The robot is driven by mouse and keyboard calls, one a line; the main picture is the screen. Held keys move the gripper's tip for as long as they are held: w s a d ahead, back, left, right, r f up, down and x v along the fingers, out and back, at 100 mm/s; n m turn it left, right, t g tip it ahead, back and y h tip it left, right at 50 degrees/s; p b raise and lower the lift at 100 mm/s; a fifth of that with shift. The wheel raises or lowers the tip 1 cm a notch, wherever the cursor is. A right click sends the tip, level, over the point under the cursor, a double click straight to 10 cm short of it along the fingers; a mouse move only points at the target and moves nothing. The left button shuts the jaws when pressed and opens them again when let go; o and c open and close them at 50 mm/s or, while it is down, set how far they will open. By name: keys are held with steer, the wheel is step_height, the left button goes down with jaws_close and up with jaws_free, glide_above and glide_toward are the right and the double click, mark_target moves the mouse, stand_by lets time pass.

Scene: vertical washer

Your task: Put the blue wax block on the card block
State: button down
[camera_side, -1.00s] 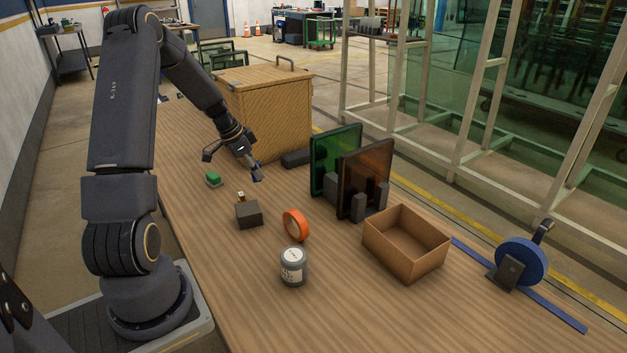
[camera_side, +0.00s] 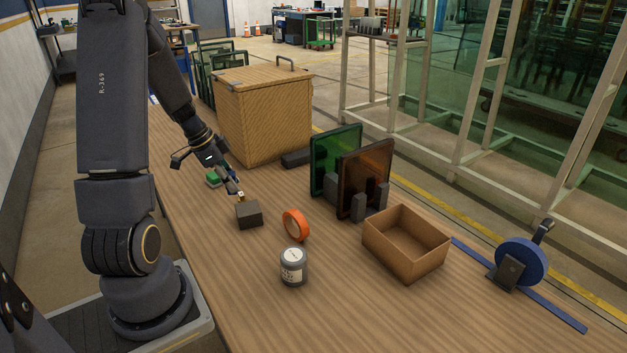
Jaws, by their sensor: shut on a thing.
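My gripper (camera_side: 232,187) is low over the left part of the table, pointing down and to the right. It is shut on the small, dark blue wax block (camera_side: 234,190), which is mostly hidden between the fingers. A small tan block with a pale top (camera_side: 241,197), which looks like the card block, is right beside and below the fingertips, at the back edge of a dark grey block (camera_side: 249,215). I cannot tell whether the blue block touches the tan one.
A green block (camera_side: 213,179) lies just left of my gripper. An orange tape roll (camera_side: 296,225), a labelled jar (camera_side: 292,266), an open cardboard box (camera_side: 405,244) and upright glass panes (camera_side: 362,178) stand to the right. A wooden crate (camera_side: 264,115) stands behind.

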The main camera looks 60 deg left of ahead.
steer(key=w+a+f, duration=0.1)
steer(key=f, duration=0.1)
steer(key=w+a+f, duration=0.1)
steer(key=w+f, duration=0.1)
steer(key=w+a+f, duration=0.1)
steer(key=f, duration=0.1)
steer(key=shift+w+a, duration=0.2)
steer(key=shift+w, duration=0.05)
steer(key=shift+w+a+f, duration=0.15)
steer(key=shift+f, duration=1.6)
steer(key=shift+f, duration=0.15)
steer(key=c, duration=0.9)
jaws_free()
